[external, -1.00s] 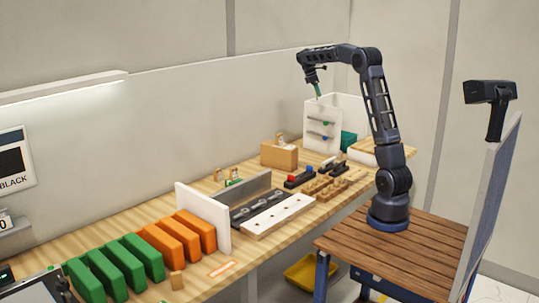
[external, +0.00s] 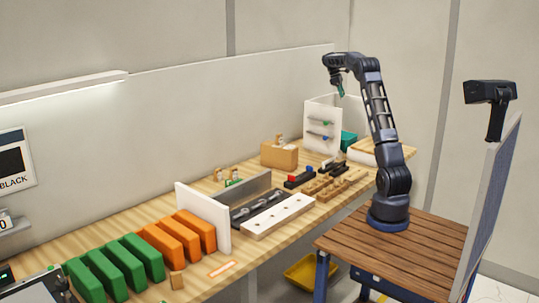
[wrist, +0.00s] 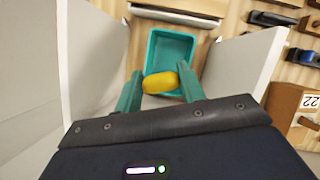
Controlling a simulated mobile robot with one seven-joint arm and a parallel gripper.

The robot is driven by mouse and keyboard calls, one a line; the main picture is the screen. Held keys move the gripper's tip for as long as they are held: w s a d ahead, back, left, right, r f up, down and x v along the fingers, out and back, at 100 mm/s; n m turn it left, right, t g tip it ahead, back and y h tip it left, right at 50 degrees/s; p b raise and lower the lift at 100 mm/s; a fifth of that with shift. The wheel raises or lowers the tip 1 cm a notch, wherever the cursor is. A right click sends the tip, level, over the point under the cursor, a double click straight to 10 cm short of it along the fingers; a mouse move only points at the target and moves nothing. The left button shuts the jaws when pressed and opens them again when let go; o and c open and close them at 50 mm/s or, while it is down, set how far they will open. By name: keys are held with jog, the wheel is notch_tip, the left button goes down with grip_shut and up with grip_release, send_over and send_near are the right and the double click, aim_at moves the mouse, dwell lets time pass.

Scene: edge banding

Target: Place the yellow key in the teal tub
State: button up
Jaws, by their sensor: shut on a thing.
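My gripper (wrist: 160,88) is shut on the yellow key (wrist: 160,82), which shows as a rounded yellow block between the two green fingertips in the wrist view. The teal tub (wrist: 172,35) lies below and just beyond the fingertips, and the part of it that shows looks empty. The fingers and the key overlap the tub's near part and hide it. The key cannot be made out there.
White upright panels (wrist: 235,62) flank the tub on both sides. A pale bar (wrist: 175,15) lies beyond its far edge. Dark tools (wrist: 300,57) and a brown box numbered 22 (wrist: 290,110) are to the right.

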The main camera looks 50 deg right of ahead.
notch_tip(320, 180, down, 29)
jog(key=shift+f, duration=0.15)
dwell(0.7)
jog(key=shift+f, duration=0.15)
jog(key=o, duration=1)
jog(key=shift+c, duration=0.2)
jog(key=v, duration=1.2)
